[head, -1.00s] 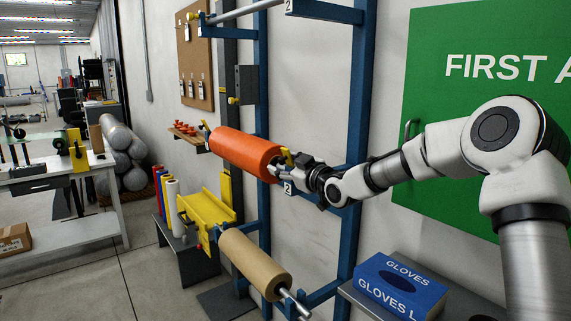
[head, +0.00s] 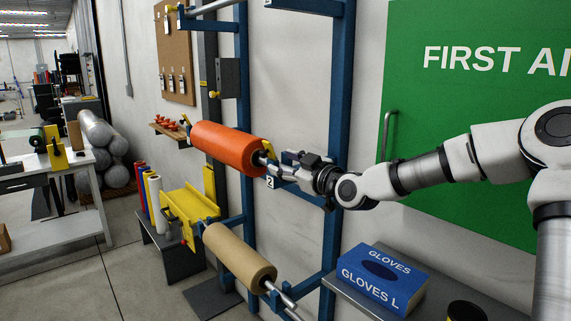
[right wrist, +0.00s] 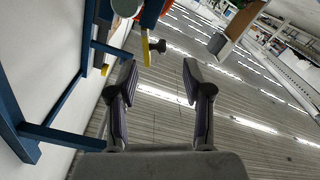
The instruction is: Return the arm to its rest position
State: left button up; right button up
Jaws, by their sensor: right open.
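My right arm reaches in from the right in the head view. Its gripper (head: 272,162) is by the near end of the orange roll (head: 226,146), which rests on the blue rack. In the right wrist view the fingers (right wrist: 160,82) stand apart with nothing between them. A yellow piece (right wrist: 146,48) and a bit of the roll's end show just beyond the fingertips. Whether the gripper touches the shaft is unclear. My left gripper is not in view.
The blue rack (head: 341,110) stands close behind the right gripper. A tan roll (head: 238,256) sits lower on it. A blue gloves box (head: 382,280) lies on a grey shelf below my forearm. A green first aid cabinet (head: 450,110) is behind the arm.

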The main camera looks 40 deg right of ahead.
jog(key=shift+f, duration=0.1)
jog(key=s+a+f+m+g, duration=0.1)
jog(key=a+f+g, duration=0.25)
jog(key=f, duration=0.65)
jog(key=a+f+m+g, duration=0.15)
jog(key=a+f, duration=0.25)
jog(key=f, duration=0.5)
jog(key=s+a+f+g, duration=0.2)
jog(key=s+f, duration=0.1)
jog(key=f, duration=0.4)
jog(key=s+a+f+m+g, duration=0.1)
jog(key=s+a+f+g, duration=0.1)
jog(key=s+f, duration=0.3)
jog(key=s+a+f+g, duration=0.1)
jog(key=s+a+f, duration=0.1)
jog(key=f, duration=0.6)
jog(key=s+a+f+m+g, duration=0.1)
jog(key=s+f+g, duration=0.1)
jog(key=s+f, duration=0.3)
jog(key=s+a+f+m+g+h, duration=0.1)
jog(key=s+f+g, duration=0.2)
jog(key=s, duration=1)
jog(key=s+a+f+m+g, duration=0.1)
jog(key=s+a+f+g, duration=0.1)
jog(key=s+f, duration=0.5)
jog(key=s+g, duration=0.1)
jog(key=s, duration=0.1)
jog(key=shift+s+f+h, duration=0.25)
jog(key=shift+s+h, duration=0.05)
